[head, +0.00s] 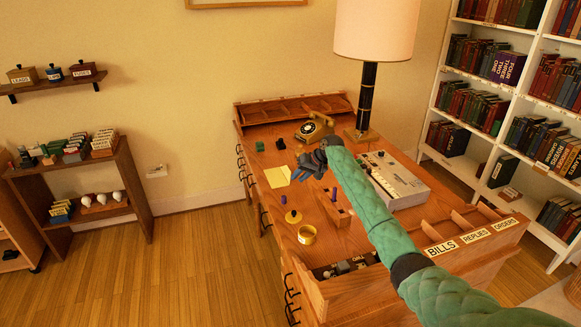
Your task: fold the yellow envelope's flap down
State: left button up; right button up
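The yellow envelope (277,177) lies on the wooden desk, near its left edge. It looks like a pale yellow sheet, and the state of its flap is too small to make out. My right gripper (305,173) is just to the right of the envelope, over the desk, at the end of my green-sleeved arm. Its dark and bluish fingers are too small to show whether they are open or shut. My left gripper is out of view.
On the desk (262,205) are a black-and-gold telephone (315,128), a lamp (368,95), a grey machine (394,180), a green block (259,146) and a brass tin (307,234). Labelled compartments (475,238) line the near right edge. Bare desk lies left of the envelope.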

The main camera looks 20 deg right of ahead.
aim_at(286, 169)
jog(key=i+l, duration=0.25)
jog(key=i, duration=0.2)
jog(key=i+l, duration=0.2)
jog(key=i, duration=0.25)
